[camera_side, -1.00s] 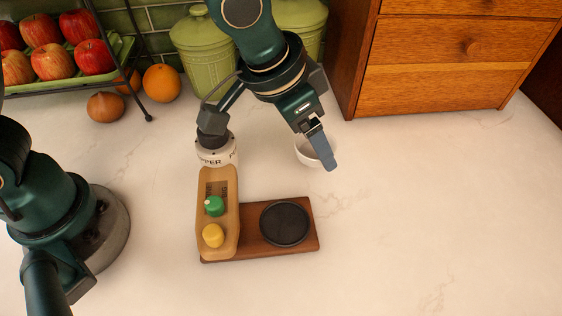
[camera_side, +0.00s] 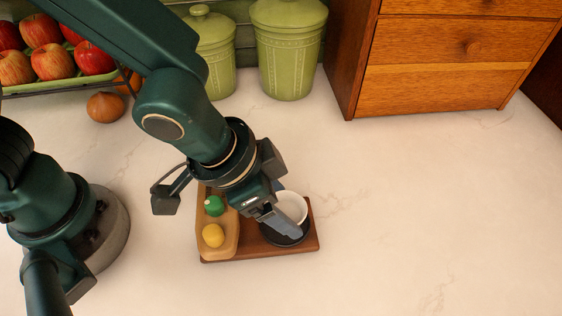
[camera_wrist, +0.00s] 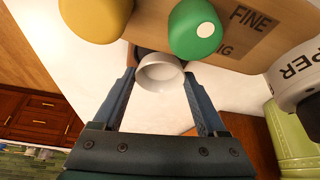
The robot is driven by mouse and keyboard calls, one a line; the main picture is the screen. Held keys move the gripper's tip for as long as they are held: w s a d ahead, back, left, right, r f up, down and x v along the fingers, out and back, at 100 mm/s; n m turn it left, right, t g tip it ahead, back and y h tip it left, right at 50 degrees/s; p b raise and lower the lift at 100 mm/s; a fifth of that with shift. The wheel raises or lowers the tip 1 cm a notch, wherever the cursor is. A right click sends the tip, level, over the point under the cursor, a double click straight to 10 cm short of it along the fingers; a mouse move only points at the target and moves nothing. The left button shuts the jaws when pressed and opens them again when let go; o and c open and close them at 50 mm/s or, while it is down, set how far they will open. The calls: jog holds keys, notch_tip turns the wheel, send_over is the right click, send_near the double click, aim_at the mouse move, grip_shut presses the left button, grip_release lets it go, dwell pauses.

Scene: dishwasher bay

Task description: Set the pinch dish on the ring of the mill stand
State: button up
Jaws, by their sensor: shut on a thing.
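The pinch dish (camera_side: 291,208) is a small white round bowl. My gripper (camera_side: 284,208) is shut on it, with one finger on each side; the wrist view shows the dish (camera_wrist: 160,73) between the two fingertips (camera_wrist: 160,80). The mill stand (camera_side: 309,240) is a dark wooden board with a tan block (camera_side: 221,246) along its left side. The black round ring (camera_side: 284,241) on the board is partly hidden under the dish and the near finger. The dish is over the far part of the ring; I cannot tell whether they touch.
The tan block carries a green knob (camera_side: 214,206) and a yellow knob (camera_side: 213,236), close left of my gripper. A white mill top (camera_wrist: 300,76) shows in the wrist view. Green canisters (camera_side: 290,50) and a wooden drawer unit (camera_side: 440,60) stand behind. The counter at right is clear.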

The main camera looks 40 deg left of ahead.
jog(key=shift+f, duration=0.5)
jog(key=shift+f, duration=0.6)
dwell(1.0)
jog(key=o, duration=1.1)
jog(key=shift+r, duration=0.1)
jog(key=v, duration=1)
jog(key=shift+s+r, duration=0.25)
jog(key=shift+r, duration=0.1)
jog(key=shift+a, duration=0.15)
